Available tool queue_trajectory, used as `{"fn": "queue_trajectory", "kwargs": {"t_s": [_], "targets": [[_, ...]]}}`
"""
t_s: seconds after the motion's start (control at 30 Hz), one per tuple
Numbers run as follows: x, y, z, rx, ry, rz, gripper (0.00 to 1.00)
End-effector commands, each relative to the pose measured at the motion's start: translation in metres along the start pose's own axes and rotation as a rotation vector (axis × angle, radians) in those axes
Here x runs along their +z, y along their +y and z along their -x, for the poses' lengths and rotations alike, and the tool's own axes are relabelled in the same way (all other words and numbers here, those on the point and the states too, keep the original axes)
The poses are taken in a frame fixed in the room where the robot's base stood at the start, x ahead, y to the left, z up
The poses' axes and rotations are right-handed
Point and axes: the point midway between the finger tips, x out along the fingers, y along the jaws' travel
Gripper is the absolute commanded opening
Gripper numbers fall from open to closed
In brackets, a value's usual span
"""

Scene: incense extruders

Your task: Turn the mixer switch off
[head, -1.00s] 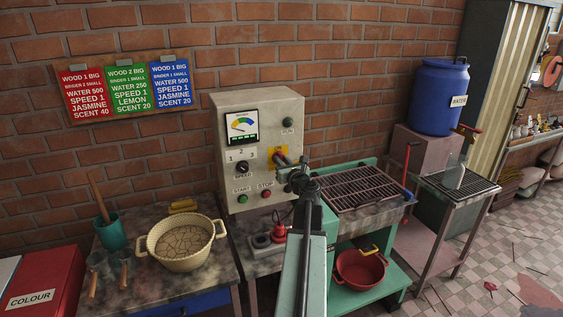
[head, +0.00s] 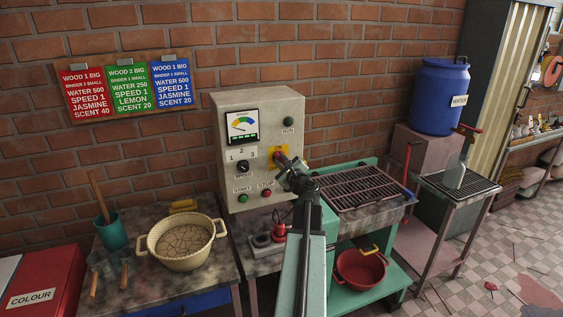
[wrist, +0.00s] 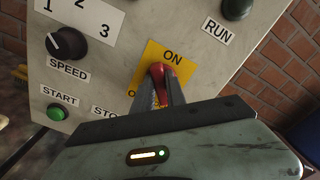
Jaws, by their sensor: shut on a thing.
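The mixer switch is a red lever (wrist: 158,73) on a yellow plate (wrist: 178,62) on the control box. The lever sits just below the word ON and points up towards it. A second label at the plate's lower left is mostly hidden by my gripper, with only its first letter showing. My gripper (wrist: 163,92) is shut on the red lever, with its fingers on either side of it. In the head view my gripper (head: 284,165) reaches the yellow plate (head: 275,152) from the lower right and covers part of it.
The grey control box (head: 257,118) also carries a speed knob (head: 242,166), a green start button (head: 243,198), a red stop button (head: 267,193) and a dark run lamp (head: 288,121). A cream bowl (head: 181,263) stands on the left table. A black grill (head: 358,186) lies to the right.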

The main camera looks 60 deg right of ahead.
Motion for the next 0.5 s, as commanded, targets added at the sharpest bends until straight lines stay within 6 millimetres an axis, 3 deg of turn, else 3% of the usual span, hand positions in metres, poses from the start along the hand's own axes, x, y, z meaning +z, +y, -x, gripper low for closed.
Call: {"fn": "queue_trajectory", "kwargs": {"t_s": [0.5], "targets": [[0.0007, 0.0034, -0.0013, 0.0, -0.003, 0.483, 0.0]]}}
